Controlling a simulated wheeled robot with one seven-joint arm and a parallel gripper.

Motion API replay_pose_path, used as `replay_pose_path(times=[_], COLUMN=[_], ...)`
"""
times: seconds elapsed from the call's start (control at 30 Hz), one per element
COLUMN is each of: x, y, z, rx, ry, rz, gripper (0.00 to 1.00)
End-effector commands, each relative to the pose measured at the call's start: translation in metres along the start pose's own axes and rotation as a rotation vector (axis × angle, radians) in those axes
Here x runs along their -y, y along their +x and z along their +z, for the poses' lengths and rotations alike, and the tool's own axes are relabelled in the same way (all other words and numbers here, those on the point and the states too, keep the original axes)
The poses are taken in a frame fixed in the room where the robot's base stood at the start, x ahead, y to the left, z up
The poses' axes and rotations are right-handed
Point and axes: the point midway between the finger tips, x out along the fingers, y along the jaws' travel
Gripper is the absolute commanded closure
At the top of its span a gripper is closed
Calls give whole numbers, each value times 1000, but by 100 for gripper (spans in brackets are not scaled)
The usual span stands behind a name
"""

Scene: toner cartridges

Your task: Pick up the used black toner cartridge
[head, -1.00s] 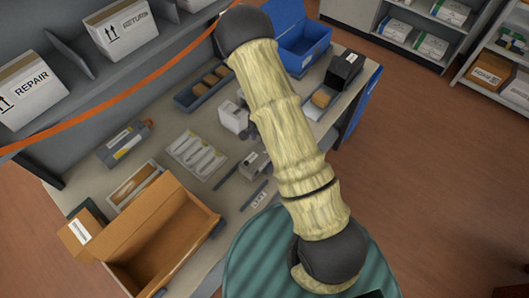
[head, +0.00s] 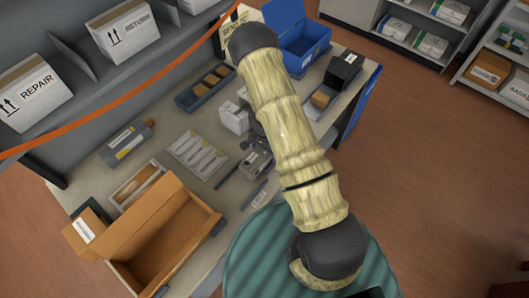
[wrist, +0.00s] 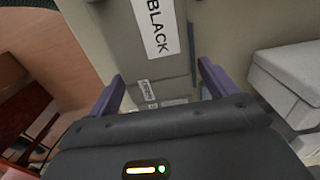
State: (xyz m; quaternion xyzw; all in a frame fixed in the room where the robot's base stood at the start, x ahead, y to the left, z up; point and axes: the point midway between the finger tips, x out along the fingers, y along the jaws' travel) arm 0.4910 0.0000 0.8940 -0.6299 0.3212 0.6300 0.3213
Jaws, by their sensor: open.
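A grey toner cartridge (wrist: 150,60) with a white label reading BLACK fills the middle of the wrist view, ahead of my gripper. A second, smaller label shows lower on it. My gripper (wrist: 161,85) is open, with its two purple-grey fingers on either side of the cartridge's near end. I cannot tell whether they touch it. In the head view a small grey unit with a pale label (head: 257,163) lies on the bench beside my arm; it may be this cartridge. My arm hides most of the gripper there.
An open cardboard box (head: 165,235) stands at the bench's front left. Shelves stand behind.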

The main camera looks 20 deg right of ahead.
Motion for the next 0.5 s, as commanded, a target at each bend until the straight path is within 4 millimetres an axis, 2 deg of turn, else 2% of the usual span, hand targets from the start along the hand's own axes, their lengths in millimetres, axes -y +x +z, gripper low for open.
replay_pose_path(times=[0.17, 0.2, 0.5], x=[0, 0, 0], y=[0, 0, -1], z=[0, 0, 0], rx=[0, 0, -1], ry=[0, 0, 0], rz=[0, 0, -1], gripper=[15, 19, 75])
